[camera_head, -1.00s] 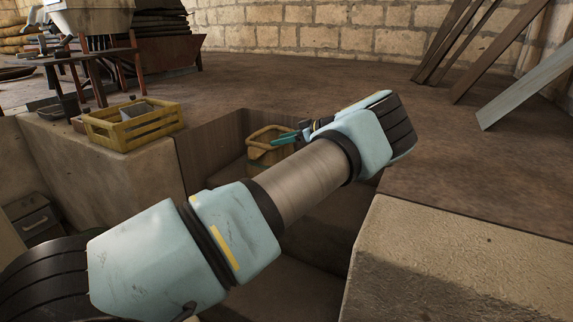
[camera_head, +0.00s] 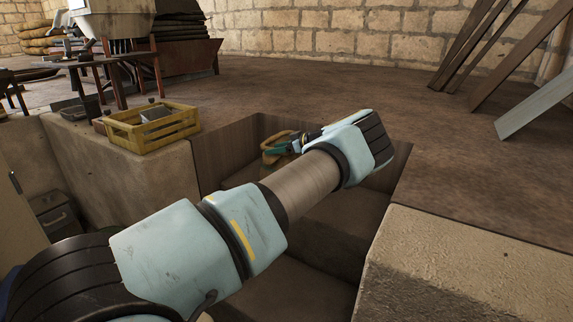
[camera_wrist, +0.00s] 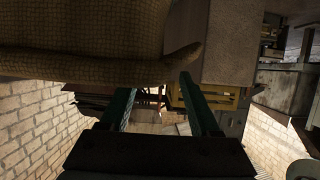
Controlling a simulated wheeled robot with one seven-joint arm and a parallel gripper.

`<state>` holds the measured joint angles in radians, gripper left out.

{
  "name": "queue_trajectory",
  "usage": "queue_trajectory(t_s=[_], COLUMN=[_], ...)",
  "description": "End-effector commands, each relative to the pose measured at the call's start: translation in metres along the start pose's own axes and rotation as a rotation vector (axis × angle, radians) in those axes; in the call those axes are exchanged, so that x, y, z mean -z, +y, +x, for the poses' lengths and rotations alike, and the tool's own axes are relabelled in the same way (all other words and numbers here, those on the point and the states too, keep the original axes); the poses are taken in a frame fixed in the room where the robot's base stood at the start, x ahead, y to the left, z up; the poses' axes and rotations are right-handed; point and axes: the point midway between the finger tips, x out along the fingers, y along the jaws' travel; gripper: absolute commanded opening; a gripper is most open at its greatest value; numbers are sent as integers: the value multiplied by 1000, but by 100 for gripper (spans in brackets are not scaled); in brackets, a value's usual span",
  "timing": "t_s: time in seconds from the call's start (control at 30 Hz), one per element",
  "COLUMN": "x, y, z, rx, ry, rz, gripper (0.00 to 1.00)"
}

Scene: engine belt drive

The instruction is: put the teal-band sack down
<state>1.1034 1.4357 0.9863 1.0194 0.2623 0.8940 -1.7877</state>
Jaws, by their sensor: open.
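The tan sack (camera_head: 271,156) shows in the head view inside the sunken pit, at its far left part, largely hidden by my gripper. In the wrist view the coarse woven sack (camera_wrist: 85,35) fills the upper left, with a thick rolled edge across the fingertips. I cannot make out its teal band. My gripper (camera_head: 283,147) has teal fingers and is at the sack. In the wrist view the gripper (camera_wrist: 158,88) has its fingers spread apart, with the rolled edge close to the tips. I cannot tell whether they touch it, or what the sack rests on.
A yellow crate (camera_head: 175,134) stands on the stone ledge left of the pit. A pale stone block (camera_head: 470,270) is at the front right. Planks (camera_head: 535,105) lean at the right wall. The brown floor behind the pit is clear.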

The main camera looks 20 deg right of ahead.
Motion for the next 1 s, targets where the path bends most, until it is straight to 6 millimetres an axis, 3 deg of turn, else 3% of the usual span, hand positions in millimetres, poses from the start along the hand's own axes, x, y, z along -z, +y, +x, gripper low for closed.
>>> queue_trajectory(t_s=[0.2, 0.77, 1.0], x=[0, 0, 0], y=[0, 0, 0], z=[1, 1, 1], rx=[-1, -1, -2], ry=[0, 0, -1], rz=[0, 0, -1], gripper=[62, 0, 0])
